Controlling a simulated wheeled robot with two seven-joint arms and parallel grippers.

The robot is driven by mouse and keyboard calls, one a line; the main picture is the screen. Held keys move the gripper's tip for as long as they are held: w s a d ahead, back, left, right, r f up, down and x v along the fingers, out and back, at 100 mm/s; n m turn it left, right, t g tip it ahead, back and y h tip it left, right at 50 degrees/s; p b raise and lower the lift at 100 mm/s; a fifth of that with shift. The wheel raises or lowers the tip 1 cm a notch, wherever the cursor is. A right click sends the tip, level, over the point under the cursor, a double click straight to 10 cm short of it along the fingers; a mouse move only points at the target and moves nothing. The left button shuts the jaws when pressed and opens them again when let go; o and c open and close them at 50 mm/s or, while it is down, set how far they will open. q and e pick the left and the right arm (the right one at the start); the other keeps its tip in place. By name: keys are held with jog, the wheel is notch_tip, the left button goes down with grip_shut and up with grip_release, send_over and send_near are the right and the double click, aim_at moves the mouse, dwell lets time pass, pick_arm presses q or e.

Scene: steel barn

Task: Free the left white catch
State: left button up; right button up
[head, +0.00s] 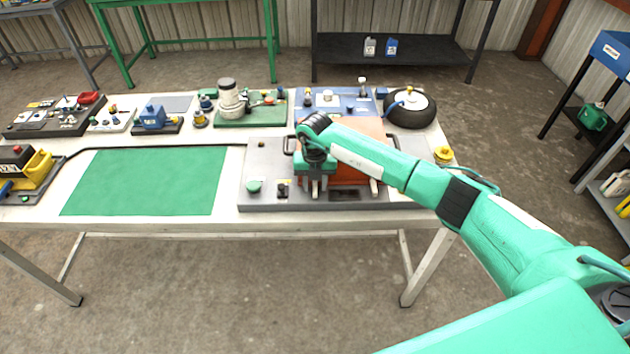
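An orange-brown case (346,176) sits on a grey board (262,168) at the front right of the table. A pale catch (376,187) shows on the right of its front face. My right gripper (318,188) points down at the left part of the case front, where the left white catch would be. Pale narrow parts show below the gripper body; I cannot tell fingers from catch there, nor whether they touch. My arm hides much of the case top. My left gripper is not in view.
A green round knob (254,187) and a small black part (283,189) stand on the board left of the gripper. A green mat (146,182) lies clear to the left. A black round tank (410,110) and several fixtures line the table's back.

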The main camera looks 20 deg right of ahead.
jog(key=shift+f, duration=0.1)
grip_shut()
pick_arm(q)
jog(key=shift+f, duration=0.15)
